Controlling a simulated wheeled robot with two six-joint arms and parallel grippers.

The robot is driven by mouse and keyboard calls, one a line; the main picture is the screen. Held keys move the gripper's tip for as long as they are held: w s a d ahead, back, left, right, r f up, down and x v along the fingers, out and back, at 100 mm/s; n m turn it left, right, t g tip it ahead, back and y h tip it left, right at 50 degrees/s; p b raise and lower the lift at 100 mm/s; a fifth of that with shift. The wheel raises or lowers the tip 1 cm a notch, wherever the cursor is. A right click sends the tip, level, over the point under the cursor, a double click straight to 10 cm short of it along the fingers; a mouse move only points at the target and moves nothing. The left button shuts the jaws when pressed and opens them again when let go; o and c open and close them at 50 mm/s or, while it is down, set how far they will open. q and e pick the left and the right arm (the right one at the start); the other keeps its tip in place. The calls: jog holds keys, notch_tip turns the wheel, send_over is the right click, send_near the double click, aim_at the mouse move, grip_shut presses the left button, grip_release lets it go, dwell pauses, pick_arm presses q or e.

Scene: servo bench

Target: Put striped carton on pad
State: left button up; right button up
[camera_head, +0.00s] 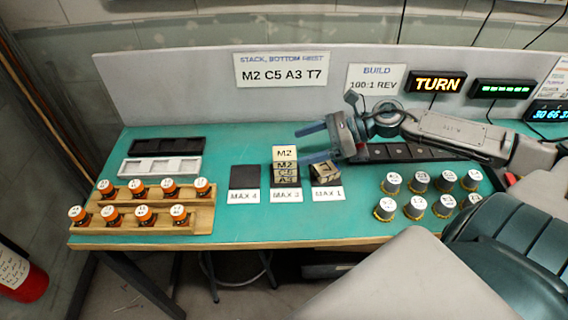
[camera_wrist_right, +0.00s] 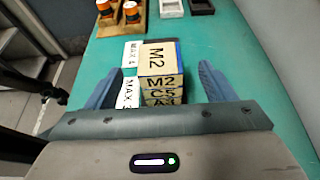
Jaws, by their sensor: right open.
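A stack of cartons (camera_head: 285,170) stands on the dark pad labelled MAX 3, its faces reading M2, C5 and A3 from top down. It also shows in the right wrist view (camera_wrist_right: 160,88). Another carton (camera_head: 324,173) with dark markings sits on the pad labelled MAX 1; its stripes are too small to confirm. The MAX 4 pad (camera_head: 244,177) is bare. My right gripper (camera_head: 302,145) is open and empty, its fingers close to the right of the stack's top. In the wrist view the stack appears between the spread fingers (camera_wrist_right: 158,82). My left gripper is not in view.
Orange-bodied parts stand in wooden racks (camera_head: 150,218) at left, with white (camera_head: 160,167) and black trays (camera_head: 168,147) behind. Several grey-capped parts (camera_head: 419,182) stand at right. A black strip (camera_head: 400,152) lies under my right arm. A sign (camera_head: 281,69) reads M2 C5 A3 T7.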

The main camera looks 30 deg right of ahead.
aim_at(288, 152)
jog(key=shift+w+a+f+b, duration=0.2)
jog(key=shift+w+a+b, duration=0.1)
jog(key=shift+a, duration=0.2)
jog(key=shift+x, duration=0.8)
jog(key=shift+p+x, duration=0.3)
jog(key=shift+x, duration=1.4)
jog(key=shift+f, duration=0.15)
jog(key=c, duration=1.1)
